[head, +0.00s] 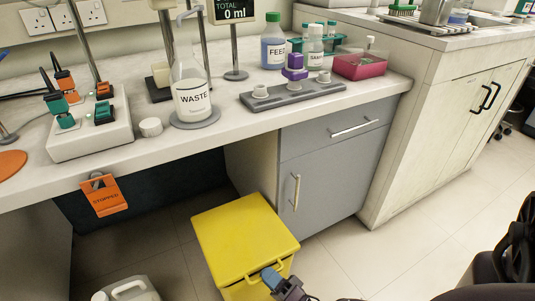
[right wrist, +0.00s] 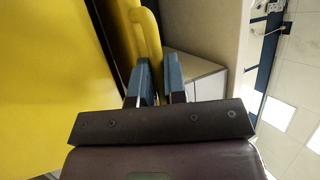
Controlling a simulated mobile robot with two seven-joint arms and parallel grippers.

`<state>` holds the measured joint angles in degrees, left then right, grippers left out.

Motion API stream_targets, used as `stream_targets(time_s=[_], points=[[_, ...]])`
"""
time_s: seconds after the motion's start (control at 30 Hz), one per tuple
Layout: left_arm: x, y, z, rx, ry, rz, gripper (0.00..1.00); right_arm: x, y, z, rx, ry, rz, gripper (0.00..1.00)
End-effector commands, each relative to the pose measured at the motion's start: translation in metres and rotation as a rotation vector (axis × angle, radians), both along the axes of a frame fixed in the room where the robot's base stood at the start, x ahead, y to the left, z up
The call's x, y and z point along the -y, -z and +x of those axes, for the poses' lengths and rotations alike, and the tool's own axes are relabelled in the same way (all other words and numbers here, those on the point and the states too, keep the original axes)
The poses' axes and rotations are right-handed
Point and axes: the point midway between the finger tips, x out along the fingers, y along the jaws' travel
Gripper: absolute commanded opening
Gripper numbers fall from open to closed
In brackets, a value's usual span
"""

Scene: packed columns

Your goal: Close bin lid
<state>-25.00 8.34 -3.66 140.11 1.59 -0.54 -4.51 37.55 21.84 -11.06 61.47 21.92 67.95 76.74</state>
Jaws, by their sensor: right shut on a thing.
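The yellow bin stands on the floor in front of the bench. Its flat lid (head: 240,233) lies across the top, and I cannot tell whether a small gap is left under its front edge. A yellow loop handle (head: 250,281) is at the lid's front edge. My right gripper (head: 271,277) is shut on this handle with its blue fingertips. In the right wrist view the handle (right wrist: 151,35) runs down to my right gripper (right wrist: 159,82), partly hidden by the fingers, beside a large yellow face (right wrist: 55,70). My left gripper is not in view.
The bench (head: 235,121) with bottles and a rack stands behind the bin. A grey cabinet (head: 331,165) is close to the bin's right. An orange tag (head: 104,197) hangs at the bench edge. A white jug (head: 128,290) stands at lower left.

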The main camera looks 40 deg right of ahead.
Motion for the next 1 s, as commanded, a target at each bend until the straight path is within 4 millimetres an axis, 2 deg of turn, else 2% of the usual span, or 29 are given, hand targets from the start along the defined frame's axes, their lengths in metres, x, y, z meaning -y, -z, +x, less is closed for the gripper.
stream_targets(time_s=[0.4, 1.0], points=[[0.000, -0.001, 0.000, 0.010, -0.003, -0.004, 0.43, 0.001, 0.021, 0.004, 0.084, 0.001, -0.020, 0.00], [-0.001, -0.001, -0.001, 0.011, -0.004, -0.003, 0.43, 0.002, 0.028, 0.006, 0.112, 0.004, -0.030, 0.00]])
